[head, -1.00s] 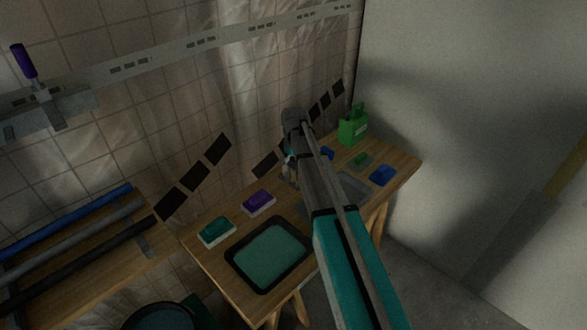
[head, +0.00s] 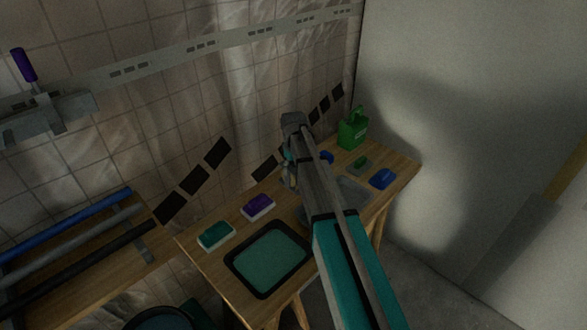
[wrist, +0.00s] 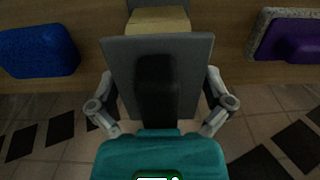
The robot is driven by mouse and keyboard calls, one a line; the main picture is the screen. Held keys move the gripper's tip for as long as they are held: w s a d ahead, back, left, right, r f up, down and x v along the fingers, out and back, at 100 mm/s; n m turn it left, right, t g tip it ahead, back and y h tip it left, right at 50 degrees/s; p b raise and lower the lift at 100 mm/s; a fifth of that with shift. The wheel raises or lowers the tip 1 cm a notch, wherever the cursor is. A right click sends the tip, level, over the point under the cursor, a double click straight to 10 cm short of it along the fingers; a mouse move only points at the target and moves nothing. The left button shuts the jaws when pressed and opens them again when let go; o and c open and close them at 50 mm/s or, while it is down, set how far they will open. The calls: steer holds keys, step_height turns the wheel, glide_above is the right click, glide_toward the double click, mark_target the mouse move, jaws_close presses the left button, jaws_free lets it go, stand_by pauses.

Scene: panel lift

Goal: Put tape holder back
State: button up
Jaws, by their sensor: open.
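In the wrist view, a grey flat plate with a dark upright grip (wrist: 185,55) fills the middle, and a tan block (wrist: 158,20) shows just beyond it. This looks like the tape holder, but I cannot be sure. My gripper (wrist: 160,88) is open, with one finger on each side of the plate. Its fingertips are partly hidden behind the plate, so contact cannot be told. In the head view, my arm hides most of the gripper and this piece, over the back of the wooden table (head: 215,275).
A blue block (wrist: 38,50) and a purple sponge (wrist: 295,40) flank the gripper. The table also carries a teal sponge (head: 216,235), a black-rimmed tray (head: 267,258) and a green container (head: 352,132). The tiled wall (head: 150,110) stands close behind. Pipes (head: 75,245) lie at left.

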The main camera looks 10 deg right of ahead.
steer(key=shift+r+p, duration=5.9)
steer(key=shift+r, duration=0.1)
steer(key=s+m, duration=0.6)
steer(key=s, duration=2)
steer(key=shift+m, duration=0.4)
steer(key=shift+a, duration=0.1)
steer(key=shift+r+p, duration=0.55)
